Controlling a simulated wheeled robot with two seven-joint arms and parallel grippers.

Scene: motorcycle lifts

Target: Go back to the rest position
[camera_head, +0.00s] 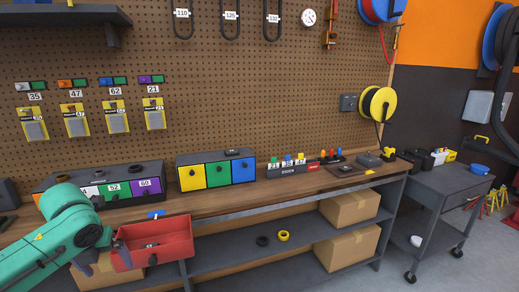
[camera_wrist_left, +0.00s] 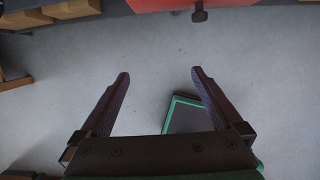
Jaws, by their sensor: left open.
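My left arm (camera_head: 62,240), teal, comes in from the left in the head view, bent in front of the workbench. A red open drawer or bin (camera_head: 165,250) is close to the arm in the head view, with a few small dark things inside. A red surface (camera_wrist_left: 222,4) with a dark knob (camera_wrist_left: 199,14) is at the top of the wrist view, ahead of the fingertips and apart from them. My right gripper is not in view.
The wooden bench (camera_head: 260,193) carries numbered drawer boxes and small parts. Its lower shelf (camera_head: 225,262) holds a black and a yellow ring; cardboard boxes (camera_head: 350,208) stand on the shelves. A grey cart (camera_head: 440,196) is at the right. The floor there has free room.

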